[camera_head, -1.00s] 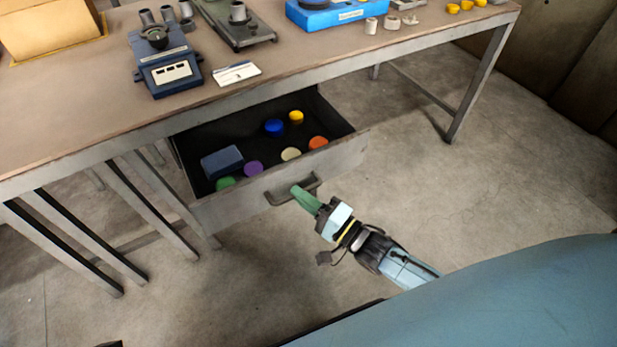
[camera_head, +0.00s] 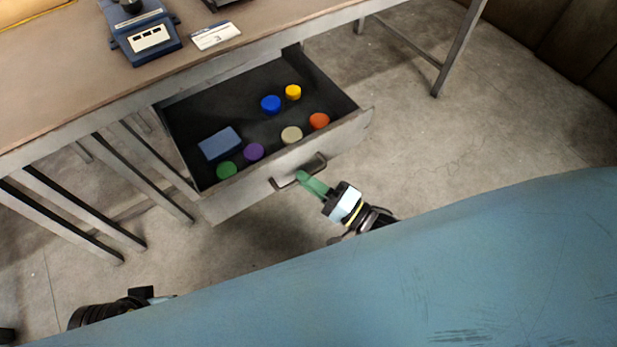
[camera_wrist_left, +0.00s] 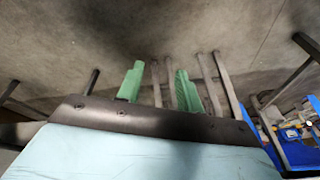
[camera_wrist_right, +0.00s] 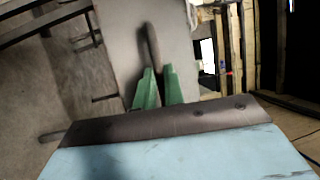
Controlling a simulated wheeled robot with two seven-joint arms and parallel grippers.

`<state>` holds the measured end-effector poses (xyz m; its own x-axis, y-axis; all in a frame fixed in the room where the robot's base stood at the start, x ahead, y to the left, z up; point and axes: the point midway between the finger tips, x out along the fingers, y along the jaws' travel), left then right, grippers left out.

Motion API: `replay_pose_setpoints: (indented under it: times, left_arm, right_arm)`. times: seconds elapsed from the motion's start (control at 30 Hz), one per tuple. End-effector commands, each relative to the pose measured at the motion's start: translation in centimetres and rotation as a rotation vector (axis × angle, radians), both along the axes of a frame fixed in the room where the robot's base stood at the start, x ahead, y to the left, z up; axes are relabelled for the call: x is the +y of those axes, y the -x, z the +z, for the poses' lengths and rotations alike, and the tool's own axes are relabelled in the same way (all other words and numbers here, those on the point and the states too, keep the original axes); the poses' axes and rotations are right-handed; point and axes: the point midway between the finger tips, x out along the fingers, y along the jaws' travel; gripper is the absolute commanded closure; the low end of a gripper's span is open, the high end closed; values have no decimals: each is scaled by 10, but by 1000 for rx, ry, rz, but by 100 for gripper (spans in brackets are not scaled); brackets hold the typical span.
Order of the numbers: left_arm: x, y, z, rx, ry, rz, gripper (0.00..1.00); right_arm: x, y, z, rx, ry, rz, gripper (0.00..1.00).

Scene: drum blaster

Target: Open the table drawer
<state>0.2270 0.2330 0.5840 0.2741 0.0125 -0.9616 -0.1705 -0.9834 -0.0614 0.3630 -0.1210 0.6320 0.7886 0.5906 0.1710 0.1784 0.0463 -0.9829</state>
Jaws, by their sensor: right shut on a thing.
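The table drawer (camera_head: 225,202) is pulled well out from under the table (camera_head: 60,115), with its inside in view. Its dark bar handle (camera_head: 320,163) is on the front panel. My right gripper (camera_head: 302,177) has its green fingers shut on the handle, and the right wrist view shows the fingertips (camera_wrist_right: 157,78) close together at the handle (camera_wrist_right: 151,45). My left gripper (camera_wrist_left: 158,85) shows in the left wrist view with its green fingers apart and nothing between them. In the head view only part of the left arm shows at the bottom left.
The drawer holds a blue block (camera_head: 220,144) and several round caps, among them a blue one (camera_head: 270,104) and an orange one (camera_head: 319,121). A blue device (camera_head: 146,35) and a white card (camera_head: 216,36) are on the tabletop. The floor right of the drawer is clear.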

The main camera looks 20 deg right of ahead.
Motion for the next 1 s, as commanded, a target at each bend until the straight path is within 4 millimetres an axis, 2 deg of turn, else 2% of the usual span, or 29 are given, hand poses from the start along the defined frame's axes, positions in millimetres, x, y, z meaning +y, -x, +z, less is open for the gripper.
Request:
replay_pose_setpoints:
  times: [0.1,0.13,0.27,0.67,0.73,0.8,1.0]
  left_arm:
    - [0,0,0,0,0,0,64]
    - [0,0,0,1,0,0,64]
    - [0,0,0,1,0,0,64]
    - [0,-1,2,-4,1,0,64]
    - [0,-2,1,-9,2,-1,64]
    - [5,-3,-12,4,-11,-2,64]
    - [11,-2,-28,15,-21,-2,64]
  right_arm:
    - [-1,0,0,0,1,-1,100]
    - [-1,0,0,0,1,-1,86]
    - [-1,0,0,0,1,0,68]
    - [-5,6,-2,3,2,0,67]
    - [-11,14,-3,3,3,1,67]
    - [-19,25,-5,5,3,1,67]
    - [-46,61,-13,6,4,0,67]
